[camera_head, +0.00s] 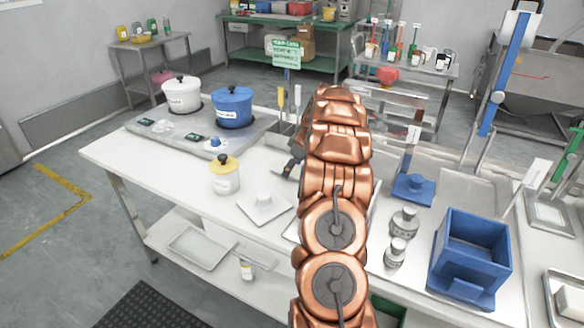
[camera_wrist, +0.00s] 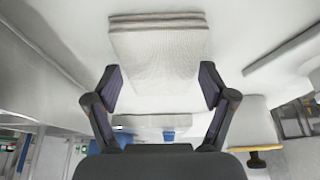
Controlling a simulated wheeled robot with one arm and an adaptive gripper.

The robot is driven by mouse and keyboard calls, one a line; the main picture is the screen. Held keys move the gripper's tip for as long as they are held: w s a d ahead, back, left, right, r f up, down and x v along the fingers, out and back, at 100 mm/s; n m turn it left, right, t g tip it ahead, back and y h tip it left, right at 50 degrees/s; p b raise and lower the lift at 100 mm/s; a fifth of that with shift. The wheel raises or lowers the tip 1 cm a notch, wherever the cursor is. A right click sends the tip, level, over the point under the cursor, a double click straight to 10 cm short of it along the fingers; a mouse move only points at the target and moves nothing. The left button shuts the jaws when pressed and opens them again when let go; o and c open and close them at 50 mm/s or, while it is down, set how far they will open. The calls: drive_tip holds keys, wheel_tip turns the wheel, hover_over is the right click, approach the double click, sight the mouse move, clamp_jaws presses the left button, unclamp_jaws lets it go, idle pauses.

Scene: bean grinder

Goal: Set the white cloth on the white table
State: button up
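The white cloth (camera_wrist: 160,62) shows in the wrist view as a folded stack with layered edges at the top of the picture. My gripper (camera_wrist: 160,75) has its two dark fingers against the left and right sides of the cloth, spread to about its width. Whether the cloth is lifted is unclear. In the head view, my copper arm covers the cloth and most of my gripper. Part of the dark gripper (camera_head: 294,160) shows left of the arm, over the white table (camera_head: 165,180).
A hotplate (camera_head: 160,130) with white (camera_head: 182,100) and blue (camera_head: 232,110) pots stands at the table's back left. A yellow-lidded jar (camera_head: 226,180) and square white dish (camera_head: 263,207) lie left of my arm. A blue box (camera_head: 472,250) stands right. The table's left front is clear.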

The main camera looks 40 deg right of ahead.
drive_tip(key=shift+o, duration=1)
drive_tip(key=shift+r, duration=0.15)
drive_tip(key=shift+r, duration=0.15)
drive_tip(key=b+v, duration=0.1)
drive_tip(key=v, duration=1)
drive_tip(key=shift+r+b, duration=0.35)
drive_tip(key=shift+s+a, duration=0.1)
drive_tip(key=shift+s, duration=0.05)
